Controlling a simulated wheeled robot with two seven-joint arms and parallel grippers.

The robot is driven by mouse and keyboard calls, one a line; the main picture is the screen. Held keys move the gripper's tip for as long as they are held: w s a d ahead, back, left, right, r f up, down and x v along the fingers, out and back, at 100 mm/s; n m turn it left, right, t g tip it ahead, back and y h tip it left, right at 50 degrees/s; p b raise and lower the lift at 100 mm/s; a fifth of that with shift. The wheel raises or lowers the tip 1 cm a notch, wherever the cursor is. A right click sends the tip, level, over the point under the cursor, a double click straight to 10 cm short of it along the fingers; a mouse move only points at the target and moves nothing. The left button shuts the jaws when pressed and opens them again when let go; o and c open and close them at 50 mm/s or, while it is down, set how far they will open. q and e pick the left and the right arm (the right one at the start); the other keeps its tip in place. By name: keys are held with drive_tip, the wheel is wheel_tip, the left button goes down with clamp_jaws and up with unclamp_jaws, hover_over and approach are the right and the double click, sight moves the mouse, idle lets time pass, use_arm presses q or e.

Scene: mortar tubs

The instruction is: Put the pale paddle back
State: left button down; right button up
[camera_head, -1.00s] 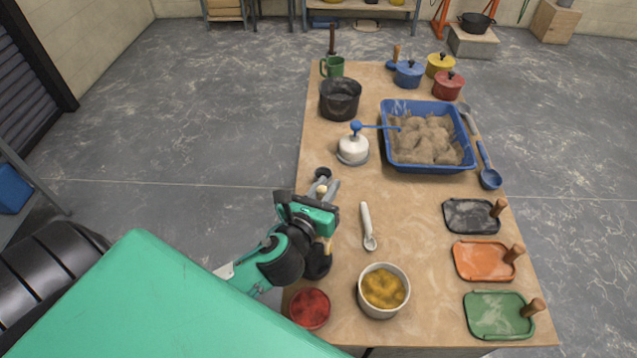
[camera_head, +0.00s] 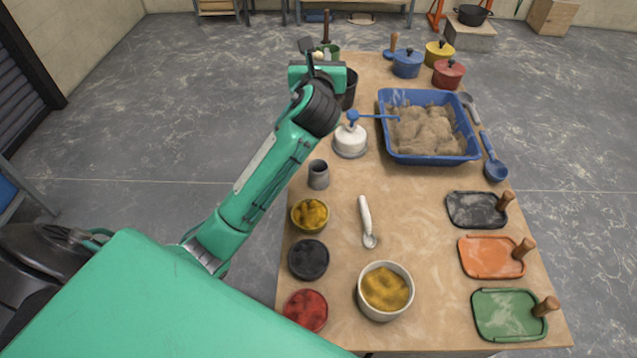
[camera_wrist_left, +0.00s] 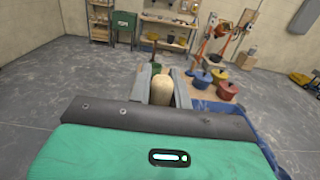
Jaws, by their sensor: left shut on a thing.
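My left gripper (camera_head: 316,50) is shut on the pale paddle (camera_head: 319,56), high over the far left part of the table, at the dark pot and the green mug in the picture. In the left wrist view the paddle's pale rounded end (camera_wrist_left: 161,91) sits between the two grey fingers (camera_wrist_left: 162,88). The rest of the paddle is hidden. The green mug (camera_head: 334,50) is partly covered by my gripper, and a dark brown stick (camera_head: 326,24) rises by it. The black pot (camera_head: 350,90) is mostly hidden behind my arm. My right gripper is out of view.
A grey cup (camera_head: 318,174), a yellow bowl (camera_head: 310,214) and a white scoop (camera_head: 366,220) are nearer. Lidded pots (camera_head: 407,64) stand at the far right.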

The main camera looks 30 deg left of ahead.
use_arm(q)
drive_tip(key=shift+w+a+f, duration=0.1)
drive_tip(key=shift+w, duration=0.05)
wheel_tip(320, 180, down, 20)
drive_tip(key=shift+r, duration=0.25)
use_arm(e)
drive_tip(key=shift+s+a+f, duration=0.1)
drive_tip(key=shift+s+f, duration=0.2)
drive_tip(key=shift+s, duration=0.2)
use_arm(q)
drive_tip(key=shift+f+b, duration=0.2)
drive_tip(key=shift+b, duration=0.1)
drive_tip(key=c, duration=1.3)
unclamp_jaws()
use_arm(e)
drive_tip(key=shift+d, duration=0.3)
